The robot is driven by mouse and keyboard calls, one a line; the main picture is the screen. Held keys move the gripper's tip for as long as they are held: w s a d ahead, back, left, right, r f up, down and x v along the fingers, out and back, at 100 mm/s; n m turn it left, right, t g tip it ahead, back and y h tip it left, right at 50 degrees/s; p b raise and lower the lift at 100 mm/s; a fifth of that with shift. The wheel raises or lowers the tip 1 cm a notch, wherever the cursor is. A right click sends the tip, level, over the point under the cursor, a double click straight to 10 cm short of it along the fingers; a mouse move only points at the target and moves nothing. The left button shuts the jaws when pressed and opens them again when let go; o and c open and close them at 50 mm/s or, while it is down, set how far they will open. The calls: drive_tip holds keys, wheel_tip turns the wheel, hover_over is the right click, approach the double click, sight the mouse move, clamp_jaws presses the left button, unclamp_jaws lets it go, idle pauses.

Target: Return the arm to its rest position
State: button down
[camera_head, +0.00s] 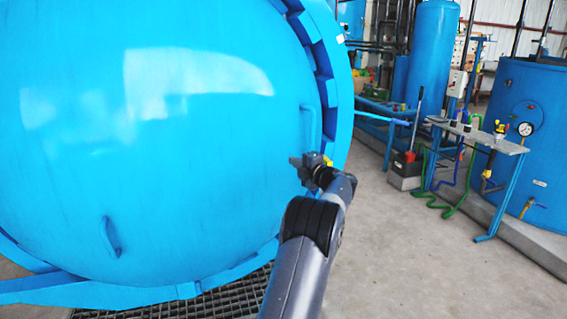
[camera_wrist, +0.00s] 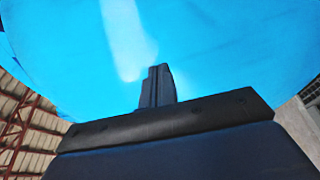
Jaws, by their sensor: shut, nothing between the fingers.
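My gripper (camera_head: 299,161) is at the end of my raised arm, in front of the right part of the big blue autoclave door (camera_head: 180,130). In the wrist view my gripper (camera_wrist: 159,70) shows its two fingers pressed together, with nothing between them. The blue door (camera_wrist: 210,40) fills the upper part of that view behind the fingers. A vertical blue handle (camera_head: 308,127) on the door is close to the gripper in the head view. Whether they touch, I cannot tell.
A lower handle (camera_head: 109,237) sits on the door. A floor grating (camera_head: 190,308) lies below it. A small bench (camera_head: 480,138) with valves and hoses stands at the right, beside a blue tank (camera_head: 535,165). The concrete floor (camera_head: 400,265) between is clear.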

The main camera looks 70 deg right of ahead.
drive_tip(key=s, duration=0.3)
drive_tip(key=shift+s, duration=0.3)
